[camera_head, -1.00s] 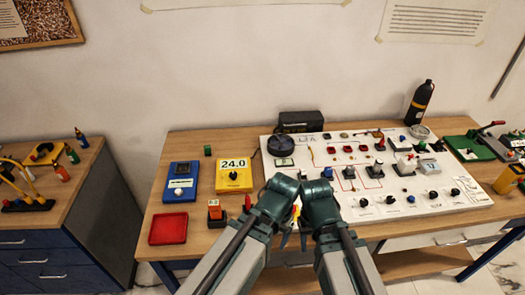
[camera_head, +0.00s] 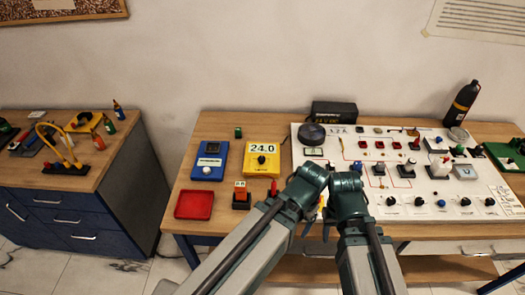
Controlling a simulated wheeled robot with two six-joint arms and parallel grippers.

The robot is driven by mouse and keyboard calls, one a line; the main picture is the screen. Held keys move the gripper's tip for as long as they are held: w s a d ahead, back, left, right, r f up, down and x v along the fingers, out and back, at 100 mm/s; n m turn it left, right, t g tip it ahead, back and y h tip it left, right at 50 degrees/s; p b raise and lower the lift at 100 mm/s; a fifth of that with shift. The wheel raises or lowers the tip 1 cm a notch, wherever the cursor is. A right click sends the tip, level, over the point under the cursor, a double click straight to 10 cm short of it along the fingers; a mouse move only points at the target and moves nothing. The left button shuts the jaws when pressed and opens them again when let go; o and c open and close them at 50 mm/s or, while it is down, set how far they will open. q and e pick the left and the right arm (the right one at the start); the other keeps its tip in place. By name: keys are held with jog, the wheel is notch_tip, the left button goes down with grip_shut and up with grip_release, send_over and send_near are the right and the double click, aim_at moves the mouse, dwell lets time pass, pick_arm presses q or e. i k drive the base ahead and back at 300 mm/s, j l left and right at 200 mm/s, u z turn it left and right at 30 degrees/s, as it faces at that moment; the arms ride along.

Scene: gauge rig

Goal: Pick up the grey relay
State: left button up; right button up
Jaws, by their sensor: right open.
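The white panel (camera_head: 415,213) on the bench carries several small parts. Which one is the grey relay I cannot tell for sure. A light grey block (camera_head: 465,173) sits at its right side, and grey-bodied parts with dark tops (camera_head: 407,169) stand near its middle. My two arms come up from the bottom and meet in front of the panel's left edge. My right gripper (camera_head: 321,208) is mostly hidden by the arm joints; it is open, near the panel's front left corner, well left of the grey block. My left gripper is hidden behind the arms.
Left of the panel are a yellow meter (camera_head: 262,161), a blue meter (camera_head: 210,161), a red tray (camera_head: 194,205), an orange block (camera_head: 241,197) and a green cube (camera_head: 238,132). A black box (camera_head: 334,112) and black bottle (camera_head: 462,103) stand behind. A side cabinet (camera_head: 65,195) is at left.

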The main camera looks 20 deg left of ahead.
aim_at(380, 166)
jog(key=l+u, duration=0.5)
jog(key=k+l+u, duration=0.1)
jog(key=l+u, duration=0.2)
jog(key=u, duration=0.2)
